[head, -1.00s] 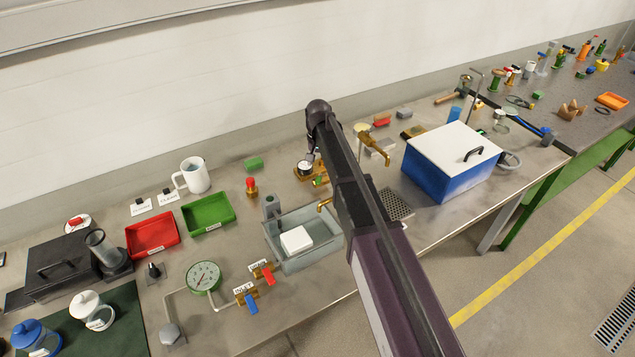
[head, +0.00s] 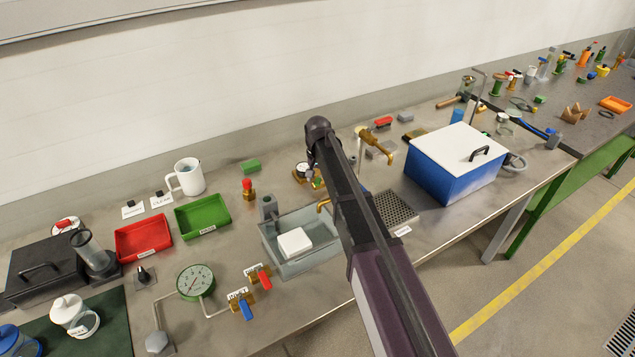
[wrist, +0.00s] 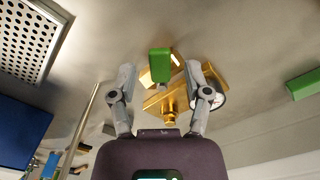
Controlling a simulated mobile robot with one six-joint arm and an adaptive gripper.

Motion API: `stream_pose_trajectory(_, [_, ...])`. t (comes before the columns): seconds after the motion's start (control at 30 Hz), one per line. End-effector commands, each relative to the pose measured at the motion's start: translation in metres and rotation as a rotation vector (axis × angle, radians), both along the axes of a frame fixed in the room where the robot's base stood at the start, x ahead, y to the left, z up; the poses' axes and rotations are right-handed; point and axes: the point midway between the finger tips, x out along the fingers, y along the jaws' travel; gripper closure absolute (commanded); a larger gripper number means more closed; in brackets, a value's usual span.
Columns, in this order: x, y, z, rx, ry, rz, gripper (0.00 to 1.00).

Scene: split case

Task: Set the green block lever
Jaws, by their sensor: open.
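The green block lever (wrist: 160,64) stands up from a brass valve body (wrist: 158,103) in the wrist view. My gripper (wrist: 160,72) is open, with one finger on each side of the lever and a gap showing on both sides. A round gauge on the brass part is partly behind the right finger. In the head view the brass part (head: 298,177) shows beside the end of my arm, with a small bit of the green lever (head: 317,184). My arm hides most of that spot, and the fingertips are hard to make out there.
A grey basin (head: 275,255) with a white block stands in front, with a brass spout at its edge. A perforated plate (head: 394,208) and a blue box with white lid (head: 455,165) lie to the right. A green block (head: 251,167) and a red-topped fitting (head: 248,189) are to the left.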

Motion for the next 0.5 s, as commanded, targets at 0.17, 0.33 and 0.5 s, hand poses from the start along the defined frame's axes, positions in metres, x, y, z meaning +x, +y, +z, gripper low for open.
stream_pose_trajectory(0.17, [-0.0003,0.0009,-0.0031,0.000,0.000,0.001,0.37])
stream_pose_trajectory(0.33, [-0.0004,0.0011,-0.0027,0.000,0.000,0.001,0.37])
stream_pose_trajectory(0.5, [-0.0003,0.0009,-0.0027,0.000,0.000,0.001,0.58])
